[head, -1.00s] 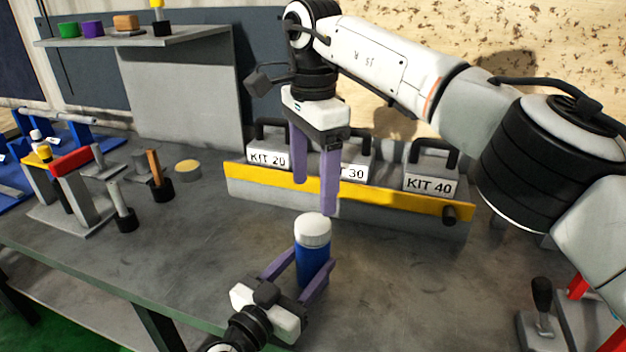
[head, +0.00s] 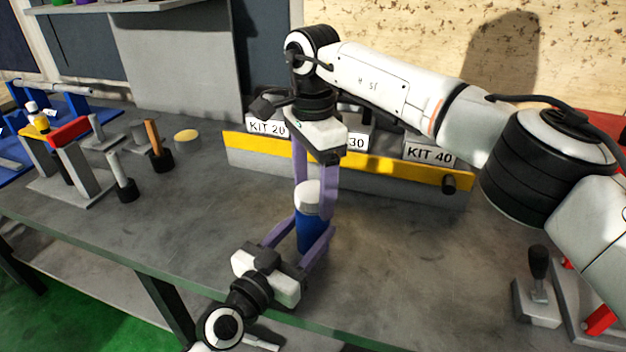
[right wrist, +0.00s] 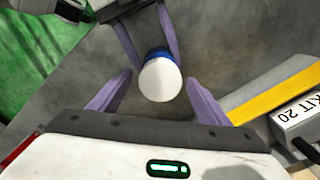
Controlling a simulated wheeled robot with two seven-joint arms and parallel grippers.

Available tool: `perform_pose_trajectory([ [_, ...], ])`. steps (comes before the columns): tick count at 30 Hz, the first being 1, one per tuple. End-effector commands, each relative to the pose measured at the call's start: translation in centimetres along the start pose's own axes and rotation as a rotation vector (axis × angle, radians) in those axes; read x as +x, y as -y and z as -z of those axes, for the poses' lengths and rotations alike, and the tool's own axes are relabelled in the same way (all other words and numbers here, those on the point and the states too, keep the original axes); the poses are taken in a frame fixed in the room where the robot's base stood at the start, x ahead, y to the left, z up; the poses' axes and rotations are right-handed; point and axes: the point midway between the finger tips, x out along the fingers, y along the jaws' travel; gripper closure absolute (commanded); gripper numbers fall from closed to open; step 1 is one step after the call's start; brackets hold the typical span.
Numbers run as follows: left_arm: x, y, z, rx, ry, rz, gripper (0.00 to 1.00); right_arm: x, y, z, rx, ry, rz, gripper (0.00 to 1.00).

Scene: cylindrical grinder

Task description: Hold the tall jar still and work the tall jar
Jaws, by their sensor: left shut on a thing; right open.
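The tall jar (head: 308,232) has a blue body and a white lid (head: 308,190), and stands upright near the front of the bench. My left gripper (head: 314,240) is shut on the jar's blue body from the front. My right gripper (head: 312,196) points down from above, its purple fingers open on either side of the white lid. In the right wrist view the lid (right wrist: 160,80) lies between the right fingers (right wrist: 160,92), with gaps on both sides. The left gripper's fingers (right wrist: 150,35) also show there, around the jar. The jar's base is partly hidden.
Grey kit weights, including KIT 40 (head: 430,152), stand behind a yellow-edged rack (head: 380,172) beyond the jar. Fixtures with a red block (head: 68,132) and upright handles (head: 155,140) stand at left. A black-handled lever (head: 538,275) is at right. Bench around the jar is clear.

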Motion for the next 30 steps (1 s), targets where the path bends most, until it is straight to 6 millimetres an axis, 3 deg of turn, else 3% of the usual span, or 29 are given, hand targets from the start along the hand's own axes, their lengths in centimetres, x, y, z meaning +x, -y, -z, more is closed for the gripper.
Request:
perform_pose_trajectory([
  [3,0.0,0.02,0.01,0.0,0.0,0.0,1.0,-0.01,0.0,0.02,0.0,0.0,0.0,0.31],
  [10,0.0,0.03,0.01,0.0,0.0,0.001,1.0,-0.02,-0.01,0.01,0.0,0.0,0.0,0.7],
  [17,0.0,0.04,0.0,0.0,0.0,0.001,1.0,-0.03,-0.02,0.01,0.065,0.0,-0.001,0.72],
  [20,0.0,0.04,0.0,0.0,0.0,0.001,1.0,-0.02,-0.02,0.01,0.222,0.0,-0.001,0.72],
  [30,0.0,0.05,-0.01,0.0,0.0,0.001,1.0,0.01,0.0,-0.02,0.988,0.0,-0.001,0.72],
])
